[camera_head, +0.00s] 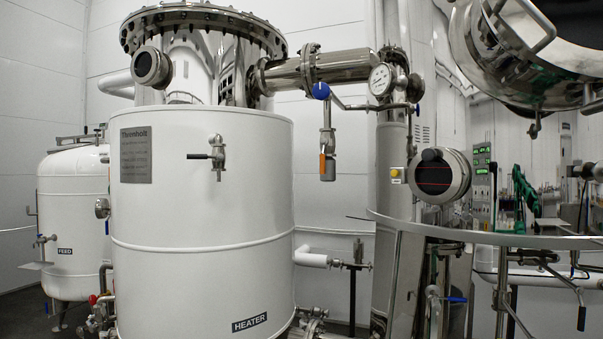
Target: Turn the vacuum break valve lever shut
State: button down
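No label in view names the vacuum break valve, so I cannot tell which lever it is. A small valve with an orange lever (322,163) hangs upright below the horizontal steel pipe (345,67). The orange lever points down along the valve body. A blue round part (321,91) sits just above it, near the pressure gauge (381,79). Another valve with a dark lever (197,156) is on the front of the white heater tank (205,270); its lever points left, level. My gripper is not in view.
The feed tank (72,190) stands at the left. A thin curved rail (490,236) crosses the right side in front of pipes and valves. A large steel vessel (520,50) hangs at the upper right. A black-handled valve (357,265) stands low between the tank and column.

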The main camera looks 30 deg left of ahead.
aim_at(324, 141)
jog(key=u, duration=1.2)
jog(key=k, duration=0.6)
jog(key=u, duration=0.4)
jog(key=i, duration=1.35)
jog(key=z, duration=0.1)
